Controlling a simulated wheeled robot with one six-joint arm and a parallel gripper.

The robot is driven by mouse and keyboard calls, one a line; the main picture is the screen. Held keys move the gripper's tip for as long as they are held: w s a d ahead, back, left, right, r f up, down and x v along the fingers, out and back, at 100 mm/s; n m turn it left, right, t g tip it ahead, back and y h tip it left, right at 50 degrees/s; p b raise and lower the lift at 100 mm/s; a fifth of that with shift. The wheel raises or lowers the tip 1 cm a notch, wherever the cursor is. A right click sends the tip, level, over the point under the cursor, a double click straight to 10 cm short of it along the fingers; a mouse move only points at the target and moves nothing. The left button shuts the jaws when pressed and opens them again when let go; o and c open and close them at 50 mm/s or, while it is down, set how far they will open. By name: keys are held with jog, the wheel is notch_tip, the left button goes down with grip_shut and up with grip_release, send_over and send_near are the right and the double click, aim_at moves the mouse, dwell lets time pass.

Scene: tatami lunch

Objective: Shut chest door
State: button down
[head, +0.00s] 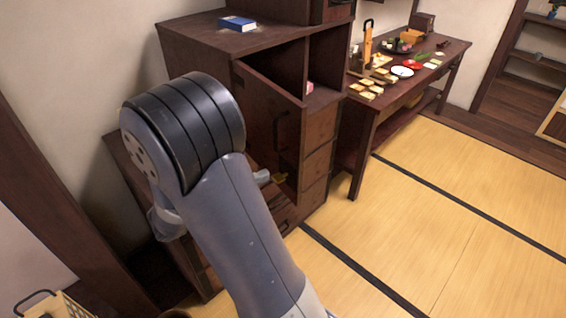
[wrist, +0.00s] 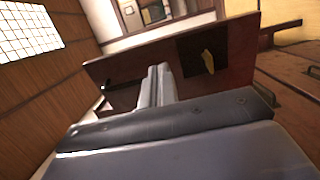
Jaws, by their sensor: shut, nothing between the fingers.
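The dark wooden chest (head: 210,42) stands by the wall in the head view. Its door (head: 262,95) is swung open, with a dark bar handle (head: 281,128) on its face. In the wrist view the door (wrist: 135,67) crosses the picture as a tilted panel, with the handle (wrist: 120,86) at its left. My gripper (wrist: 160,72) is shut and empty, pointing at the door close to its face; I cannot tell whether it touches. In the head view my arm hides the door's lower left and most of my gripper.
A blue book (head: 238,23) lies on the chest. Drawers (head: 319,125) are right of the door. A low table (head: 400,88) with food and dishes stands farther right. The tatami floor (head: 440,200) in front is clear. A dark square with a yellow mark (wrist: 207,61) shows on the panel.

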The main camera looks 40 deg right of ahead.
aim_at(296, 161)
jog(key=d, duration=0.5)
jog(key=d+p, duration=0.1)
jog(key=d, duration=0.1)
jog(key=shift+s+d, duration=0.3)
jog(key=shift+s, duration=0.1)
